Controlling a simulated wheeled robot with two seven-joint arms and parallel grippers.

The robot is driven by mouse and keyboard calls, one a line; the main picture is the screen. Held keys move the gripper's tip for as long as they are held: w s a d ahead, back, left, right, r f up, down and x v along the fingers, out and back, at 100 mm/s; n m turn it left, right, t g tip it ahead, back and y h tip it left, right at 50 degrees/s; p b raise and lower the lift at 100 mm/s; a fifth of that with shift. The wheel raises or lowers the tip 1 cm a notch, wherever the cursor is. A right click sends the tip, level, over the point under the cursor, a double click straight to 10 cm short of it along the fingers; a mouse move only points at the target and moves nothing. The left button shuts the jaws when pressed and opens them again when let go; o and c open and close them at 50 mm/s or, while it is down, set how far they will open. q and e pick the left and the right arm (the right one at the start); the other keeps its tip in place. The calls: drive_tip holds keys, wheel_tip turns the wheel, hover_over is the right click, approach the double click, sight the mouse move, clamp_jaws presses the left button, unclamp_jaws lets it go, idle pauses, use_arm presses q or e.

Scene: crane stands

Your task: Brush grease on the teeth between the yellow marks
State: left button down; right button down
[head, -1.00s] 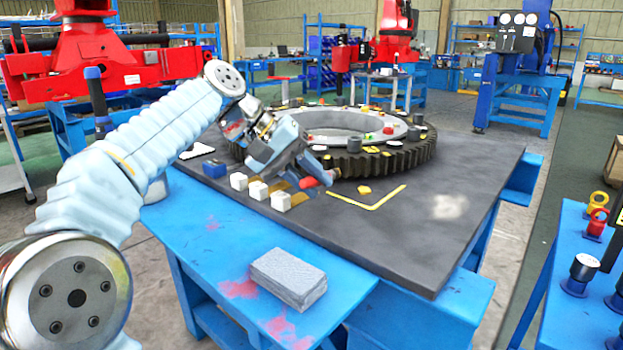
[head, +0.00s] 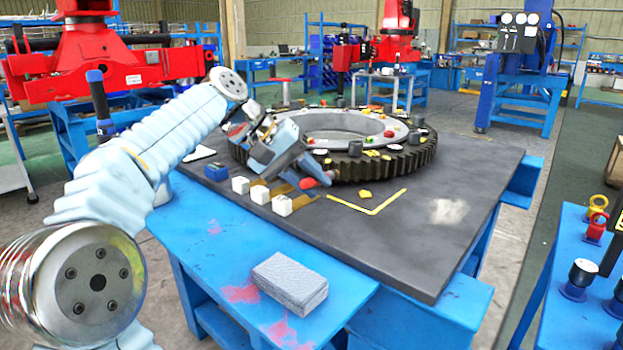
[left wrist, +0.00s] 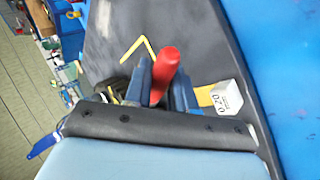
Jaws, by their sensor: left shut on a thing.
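The large dark ring gear (head: 412,163) lies flat on the black-topped table, with its teeth around the outer edge. Small yellow marks (head: 371,153) show on its near rim. My left gripper (head: 312,176) is at the gear's near left side, tilted down and close above the tabletop. It is shut on a red-handled tool (head: 308,183), whose red handle also stands between the blue fingers in the left wrist view (left wrist: 165,72). The tool's working end is hidden, so I cannot tell whether it touches the teeth. My right gripper is not in view.
A yellow corner mark (head: 375,209) lies on the black tabletop (head: 400,250). A grey block (head: 289,283) rests on the blue bench. The tabletop's right side is clear.

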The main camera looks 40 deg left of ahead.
use_arm(q)
drive_tip(key=shift+w+a, duration=0.4)
drive_tip(key=shift+w, duration=0.05)
drive_tip(key=shift+w+d+p, duration=0.45)
drive_tip(key=shift+w+d, duration=0.05)
drive_tip(key=shift+d, duration=0.1)
drive_tip(key=shift+w+d, duration=1.7)
drive_tip(key=shift+d, duration=0.15)
drive_tip(key=shift+w+d, duration=1.65)
drive_tip(key=shift+w, duration=0.1)
drive_tip(key=shift+s+a+b, duration=0.35)
drive_tip(key=shift+s+a, duration=2.1)
drive_tip(key=shift+s, duration=0.15)
drive_tip(key=shift+s+a, duration=1.5)
drive_tip(key=shift+s, duration=0.05)
